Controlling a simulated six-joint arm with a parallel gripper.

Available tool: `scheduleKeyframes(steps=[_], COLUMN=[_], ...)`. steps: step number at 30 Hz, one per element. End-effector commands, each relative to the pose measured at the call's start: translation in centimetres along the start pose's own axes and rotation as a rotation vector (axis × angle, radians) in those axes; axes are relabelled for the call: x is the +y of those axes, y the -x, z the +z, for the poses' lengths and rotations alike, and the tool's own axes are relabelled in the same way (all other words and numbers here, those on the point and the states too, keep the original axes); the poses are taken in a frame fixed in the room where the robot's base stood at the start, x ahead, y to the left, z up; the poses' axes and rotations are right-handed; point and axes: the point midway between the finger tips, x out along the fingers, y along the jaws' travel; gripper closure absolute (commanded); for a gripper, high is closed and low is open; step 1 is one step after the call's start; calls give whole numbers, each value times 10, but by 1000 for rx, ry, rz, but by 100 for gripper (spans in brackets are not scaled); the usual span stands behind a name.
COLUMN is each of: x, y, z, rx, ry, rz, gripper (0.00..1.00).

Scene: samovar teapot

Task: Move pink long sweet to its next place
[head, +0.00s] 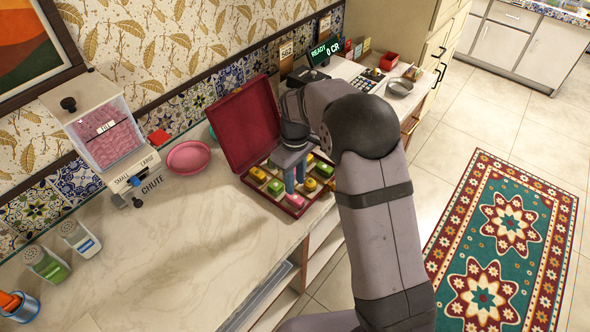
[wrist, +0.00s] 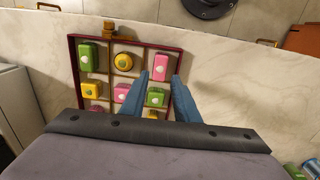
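The pink long sweet (wrist: 160,67) lies in the top-right compartment of the sweet box (wrist: 72,75) in the wrist view. My gripper (wrist: 161,76) is open and empty, its blue fingers pointing down at the box. The fingertips are on either side of the lower part of this pink sweet as seen, with a green sweet (wrist: 155,97) showing between the fingers. I cannot tell how high the tips are above it. In the head view, my gripper (head: 294,181) is over the box, and a pink sweet (head: 295,200) shows at the near corner.
The box's red lid (head: 243,122) stands open behind it. Other compartments hold a green sweet (wrist: 87,55), a round yellow sweet (wrist: 123,61) and several more. A pink bowl (head: 188,158) and a chute dispenser (head: 105,130) stand left. The front counter is clear.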

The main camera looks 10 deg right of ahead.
Motion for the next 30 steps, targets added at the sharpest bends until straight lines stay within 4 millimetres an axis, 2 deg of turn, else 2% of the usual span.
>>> scheduleKeyframes(steps=[6,12,23,26,30], x=[0,0,0,-2,-9], y=[35,54,59,60,61], z=[0,0,2,9,35], rx=[3,1,-1,-1,-1], ry=[0,0,-5,-31,-120], rz=[2,1,-1,0,0], gripper=[72,72,72,72,72])
